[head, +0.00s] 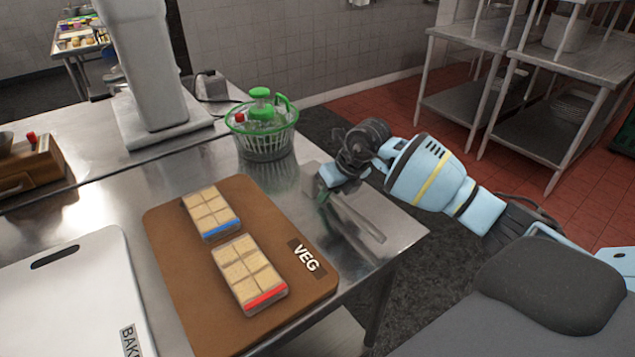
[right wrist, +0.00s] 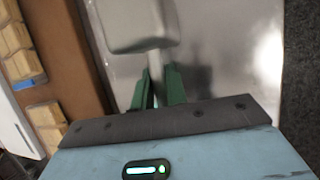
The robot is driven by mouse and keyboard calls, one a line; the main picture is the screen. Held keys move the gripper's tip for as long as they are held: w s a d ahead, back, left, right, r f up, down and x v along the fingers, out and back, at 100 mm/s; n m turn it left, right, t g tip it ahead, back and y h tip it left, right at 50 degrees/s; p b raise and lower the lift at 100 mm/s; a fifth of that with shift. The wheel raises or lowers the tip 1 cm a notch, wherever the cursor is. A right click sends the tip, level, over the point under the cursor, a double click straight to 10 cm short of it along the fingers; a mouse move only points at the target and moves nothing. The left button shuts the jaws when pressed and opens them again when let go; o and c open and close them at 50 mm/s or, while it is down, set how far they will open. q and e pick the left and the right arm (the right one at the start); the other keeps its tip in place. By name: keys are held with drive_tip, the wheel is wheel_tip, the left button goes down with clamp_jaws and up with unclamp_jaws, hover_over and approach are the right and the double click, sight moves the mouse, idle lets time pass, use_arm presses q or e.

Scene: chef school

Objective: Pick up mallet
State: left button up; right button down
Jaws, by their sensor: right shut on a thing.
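The mallet has a grey metal head (right wrist: 133,22) and a thin handle, seen in the right wrist view. In the head view the mallet (head: 364,222) is at the right end of the steel table, partly hidden by my gripper. My right gripper (head: 322,193) is low over the table, its green fingers shut on the handle just below the head. The fingers (right wrist: 158,88) also show on both sides of the handle in the right wrist view. I cannot tell whether the mallet touches the table. My left gripper is not in view.
A brown VEG cutting board (head: 165,240) with two packs of blocks lies left of the gripper. A white board (head: 60,300) lies at far left. The table's right edge is close to the mallet.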

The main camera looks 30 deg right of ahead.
drive_tip(key=shift+r, duration=0.2)
drive_tip(key=shift+w+r, duration=0.1)
drive_tip(key=shift+r, duration=0.45)
wheel_tip(320, 180, up, 2)
drive_tip(key=shift+r, duration=0.2)
drive_tip(key=s+a, duration=0.3)
drive_tip(key=s, duration=0.1)
drive_tip(key=s+a, duration=0.3)
drive_tip(key=a, duration=0.1)
drive_tip(key=s+a+r, duration=0.1)
drive_tip(key=s+a, duration=0.3)
drive_tip(key=shift+s+a+r+b, duration=0.1)
drive_tip(key=shift+s+b, duration=0.25)
